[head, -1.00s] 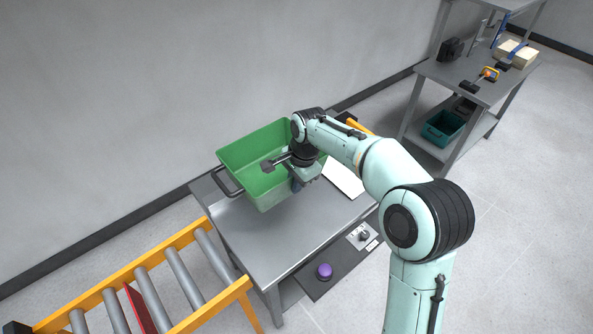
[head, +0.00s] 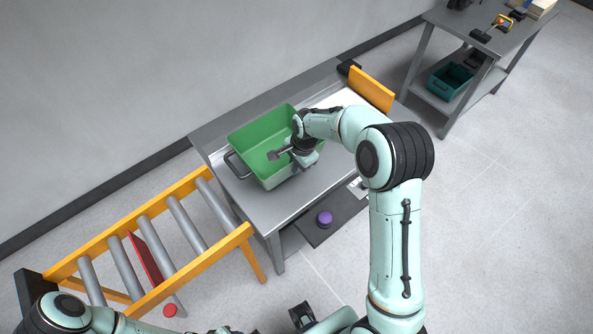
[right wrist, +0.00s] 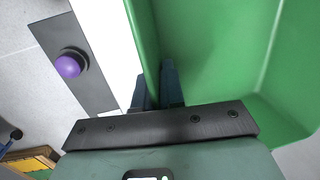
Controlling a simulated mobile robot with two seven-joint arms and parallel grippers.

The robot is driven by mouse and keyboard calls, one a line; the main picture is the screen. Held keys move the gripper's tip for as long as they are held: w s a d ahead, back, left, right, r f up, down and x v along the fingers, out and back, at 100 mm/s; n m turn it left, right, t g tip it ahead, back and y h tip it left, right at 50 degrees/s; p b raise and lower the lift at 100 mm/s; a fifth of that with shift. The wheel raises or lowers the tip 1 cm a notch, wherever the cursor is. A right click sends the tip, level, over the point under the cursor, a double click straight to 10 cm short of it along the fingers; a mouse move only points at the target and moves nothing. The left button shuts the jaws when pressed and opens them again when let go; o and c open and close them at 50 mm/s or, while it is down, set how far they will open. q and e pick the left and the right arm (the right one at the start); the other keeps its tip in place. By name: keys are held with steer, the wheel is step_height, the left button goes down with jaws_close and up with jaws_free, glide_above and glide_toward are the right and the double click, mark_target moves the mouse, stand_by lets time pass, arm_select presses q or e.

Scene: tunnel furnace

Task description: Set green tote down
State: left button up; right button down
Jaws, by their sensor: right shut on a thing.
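The green tote (head: 262,133) is at the grey metal table, upright, with a dark handle on its left end. Its underside is hidden, so I cannot tell whether it touches the tabletop. My right gripper (head: 308,160) is at the tote's right side, shut on its wall. In the right wrist view, the dark fingers (right wrist: 158,88) straddle the tote's wall (right wrist: 145,40), with the green interior to the right. Part of my left arm shows at the bottom left of the head view; its fingers cannot be made out.
The grey table (head: 285,205) has bare top in front of the tote. A purple button (head: 325,218) sits at its front edge. A roller conveyor (head: 150,250) with yellow rails stands at left. A workbench (head: 470,50) with a teal bin (head: 450,82) stands at back right.

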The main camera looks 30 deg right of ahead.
steer(key=shift+f, duration=1.6)
steer(key=shift+f, duration=0.2)
steer(key=c, duration=1.2)
jaws_free()
steer(key=shift+c, duration=0.2)
steer(key=shift+r, duration=0.2)
step_height(320, 180, up, 12)
steer(key=s+d, duration=0.1)
steer(key=shift+s+p, duration=0.3)
steer(key=shift+s, duration=0.1)
